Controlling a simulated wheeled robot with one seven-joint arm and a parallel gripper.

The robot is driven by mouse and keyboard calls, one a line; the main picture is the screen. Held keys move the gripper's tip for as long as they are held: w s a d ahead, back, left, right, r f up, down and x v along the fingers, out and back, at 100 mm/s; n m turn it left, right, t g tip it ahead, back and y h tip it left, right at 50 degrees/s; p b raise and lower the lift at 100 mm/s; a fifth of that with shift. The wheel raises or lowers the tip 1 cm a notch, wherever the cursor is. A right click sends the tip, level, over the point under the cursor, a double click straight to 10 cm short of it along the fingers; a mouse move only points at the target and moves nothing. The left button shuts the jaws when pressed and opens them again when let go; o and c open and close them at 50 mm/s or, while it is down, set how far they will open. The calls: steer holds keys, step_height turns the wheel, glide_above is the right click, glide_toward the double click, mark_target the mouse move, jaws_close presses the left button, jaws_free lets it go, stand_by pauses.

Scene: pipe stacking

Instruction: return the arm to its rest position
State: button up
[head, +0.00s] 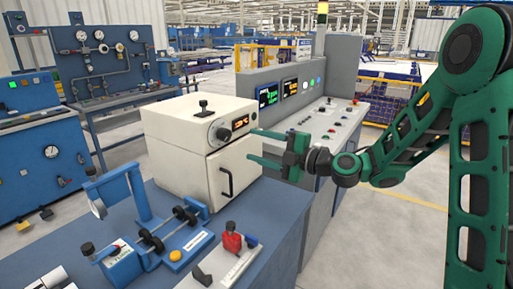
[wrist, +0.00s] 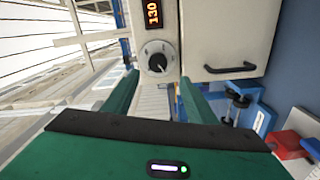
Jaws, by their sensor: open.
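My gripper (head: 255,147) is at the end of my green arm (head: 410,140), which reaches in from the right in the head view. Its two green fingers point left toward the front of a cream oven-like box (head: 180,150). In the wrist view the fingers of my gripper (wrist: 158,88) are spread apart with nothing between them. The box's dial (wrist: 157,57) and its door handle (wrist: 230,67) show beyond the fingertips. I cannot tell whether a fingertip touches the box.
A blue-topped bench (head: 185,265) carries the box, a blue clamp device (head: 125,260) and a red-handled fixture (head: 232,240). A grey control console (head: 335,120) stands behind my gripper. Open floor (head: 390,240) lies below my arm at the right.

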steer(key=s+d+f+m+g+h, duration=0.3)
steer(key=s+d+f+m+h, duration=0.4)
steer(key=d, duration=0.4)
steer(key=s+d+f+m+g+h, duration=0.3)
steer(key=s+d+f+m+h, duration=0.15)
steer(key=s+d+m, duration=0.55)
steer(key=s+d+m+g, duration=0.1)
steer(key=s+d+m, duration=0.3)
steer(key=s, duration=0.3)
steer(key=s+d+m+g+h, duration=0.1)
steer(key=s+d+m+g, duration=0.1)
steer(key=s+d+m, duration=0.3)
steer(key=s+d+m+g+h, duration=0.1)
steer(key=s+d+m, duration=0.3)
steer(key=s, duration=0.6)
steer(key=shift+s+d+m+g, duration=0.15)
steer(key=shift+s+m+g, duration=0.25)
steer(key=shift+m, duration=0.6)
steer(key=shift+w+r+h, duration=0.1)
steer(key=shift+h, duration=0.15)
